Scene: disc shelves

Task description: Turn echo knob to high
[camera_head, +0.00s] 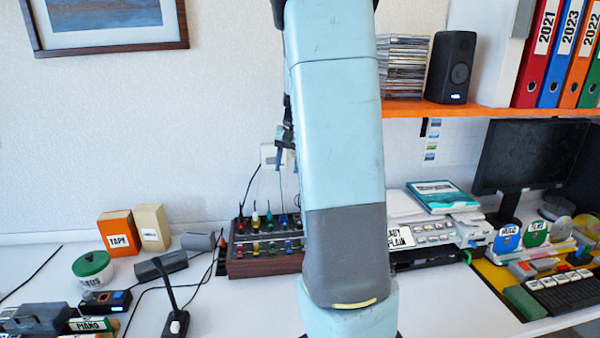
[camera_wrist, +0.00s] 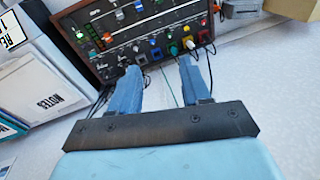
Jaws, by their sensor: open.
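A dark control box with wooden sides (camera_wrist: 92,46) fills the top of the wrist view. It carries several coloured knobs, sliders and cables. The labels are too small to read, so I cannot tell which knob is echo. In the head view the same box (camera_head: 262,262) stands on the desk, partly behind my arm. My gripper (camera_wrist: 160,68) is open and empty, its two blue fingers pointing at the box's near edge. I cannot tell whether they touch it.
A box labelled NOTES (camera_wrist: 48,92) lies left of my gripper in the wrist view. Grey equipment (camera_head: 440,232) stands to the right. An orange shelf (camera_head: 480,110) hangs above.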

